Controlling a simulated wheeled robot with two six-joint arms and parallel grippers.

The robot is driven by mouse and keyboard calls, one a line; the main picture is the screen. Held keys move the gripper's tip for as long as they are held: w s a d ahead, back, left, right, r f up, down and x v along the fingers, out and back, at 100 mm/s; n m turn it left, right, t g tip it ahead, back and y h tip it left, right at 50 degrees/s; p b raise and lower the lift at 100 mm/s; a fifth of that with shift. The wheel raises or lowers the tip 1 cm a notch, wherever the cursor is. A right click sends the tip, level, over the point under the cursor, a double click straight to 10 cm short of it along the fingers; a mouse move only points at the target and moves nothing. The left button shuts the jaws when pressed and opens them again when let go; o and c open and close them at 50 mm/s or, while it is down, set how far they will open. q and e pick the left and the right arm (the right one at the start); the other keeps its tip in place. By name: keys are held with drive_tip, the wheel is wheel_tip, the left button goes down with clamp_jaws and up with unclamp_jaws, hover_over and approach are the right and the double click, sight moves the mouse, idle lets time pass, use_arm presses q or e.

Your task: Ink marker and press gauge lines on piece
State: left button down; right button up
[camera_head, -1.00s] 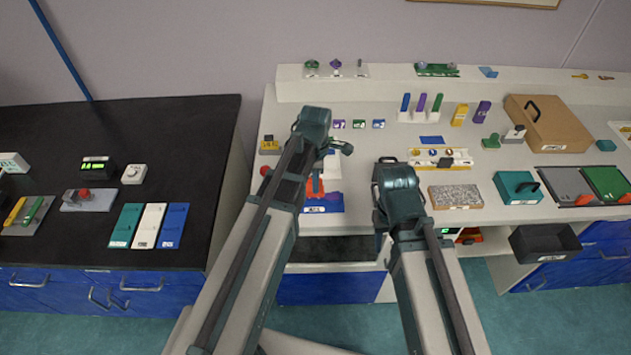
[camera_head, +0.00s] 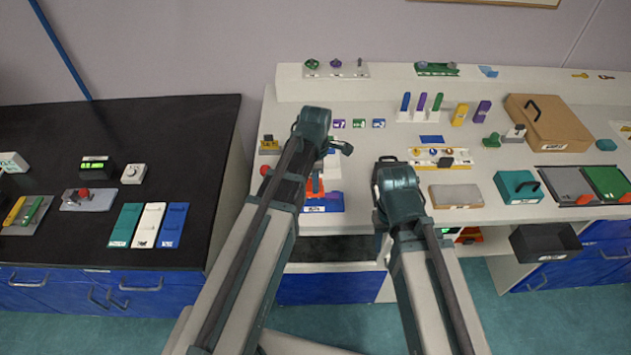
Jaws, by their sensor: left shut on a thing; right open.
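My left gripper (camera_head: 339,147) is over the left part of the white bench, mostly behind its own wrist. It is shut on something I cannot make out. Just below it, an orange-red object (camera_head: 315,187) stands by a blue mat (camera_head: 326,204), partly hidden by my arm. My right gripper (camera_head: 381,223) is open near the bench's front edge, largely hidden by its arm. A green stamp-like object (camera_head: 491,141) stands at the right, beside a small grey block (camera_head: 515,133). I cannot tell which object is the ink marker or the piece.
A white tray (camera_head: 440,162) with yellow parts and a grey slab (camera_head: 455,195) lie right of my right arm. A teal case (camera_head: 518,187), a brown box (camera_head: 548,123) and a black bin (camera_head: 545,243) are further right. A gap separates the black bench (camera_head: 150,115).

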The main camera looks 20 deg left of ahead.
use_arm(q)
drive_tip(key=shift+s+f+b, duration=0.1)
drive_tip(key=shift+f+b, duration=0.25)
drive_tip(key=shift+f, duration=0.05)
idle(1.2)
drive_tip(key=shift+r, duration=0.1)
wheel_tip(320, 180, up, 7)
drive_tip(key=p, duration=0.7)
idle(0.4)
